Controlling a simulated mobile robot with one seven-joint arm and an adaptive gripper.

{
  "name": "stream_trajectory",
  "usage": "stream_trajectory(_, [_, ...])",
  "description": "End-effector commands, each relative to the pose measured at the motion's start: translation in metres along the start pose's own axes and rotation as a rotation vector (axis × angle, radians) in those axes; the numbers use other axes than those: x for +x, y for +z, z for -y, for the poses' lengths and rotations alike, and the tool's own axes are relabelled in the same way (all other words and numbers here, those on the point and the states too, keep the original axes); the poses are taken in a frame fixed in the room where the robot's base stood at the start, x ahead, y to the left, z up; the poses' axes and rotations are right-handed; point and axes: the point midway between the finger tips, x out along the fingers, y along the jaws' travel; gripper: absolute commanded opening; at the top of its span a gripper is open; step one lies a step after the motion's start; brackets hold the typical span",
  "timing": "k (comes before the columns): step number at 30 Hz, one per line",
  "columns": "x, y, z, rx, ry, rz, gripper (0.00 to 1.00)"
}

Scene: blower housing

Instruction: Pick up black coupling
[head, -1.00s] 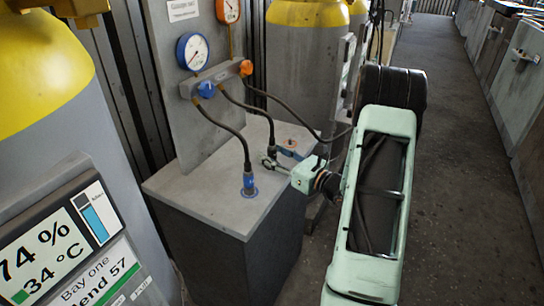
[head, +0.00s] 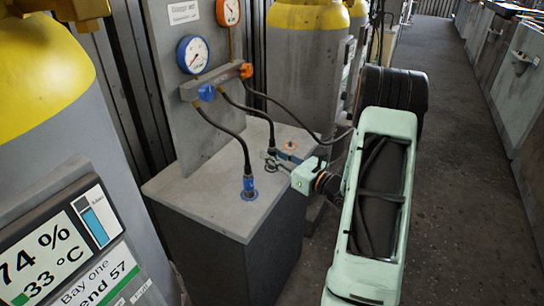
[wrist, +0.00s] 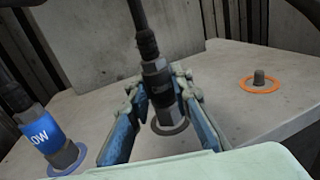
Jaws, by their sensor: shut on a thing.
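The black coupling (wrist: 157,82) hangs on the end of a black hose, with a metallic hex body, roughly upright in the wrist view. My gripper (wrist: 166,88) has its two fingers shut on it, one on each side. The coupling's lower end is over a grey ring (wrist: 170,127) on the bench top; I cannot tell whether it is clear of its fitting. In the head view, my gripper (head: 273,158) is at the far right part of the bench top, and the coupling (head: 271,150) is small and partly hidden there.
A blue coupling marked LOW (wrist: 42,135) stands in a blue ring to the left. An orange ring with a bare stub (wrist: 259,80) is to the right. Hoses run to a gauge panel (head: 180,120) behind the grey bench (head: 200,195). Yellow-topped cylinders stand nearby.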

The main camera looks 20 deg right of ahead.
Motion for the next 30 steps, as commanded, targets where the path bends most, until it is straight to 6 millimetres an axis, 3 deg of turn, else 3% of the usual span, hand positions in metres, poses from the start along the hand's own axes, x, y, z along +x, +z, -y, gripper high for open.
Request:
stream_trajectory(7, [-0.003,0.035,-0.001,-0.003,-0.001,0.003,0.00])
stream_trajectory(16, [-0.044,0.096,-0.032,-0.003,-0.003,0.002,0.00])
stream_trajectory(24, [-0.093,0.118,-0.069,0.000,-0.003,0.001,0.00])
stream_trajectory(30, [-0.109,0.126,-0.081,0.000,0.000,0.002,0.00])
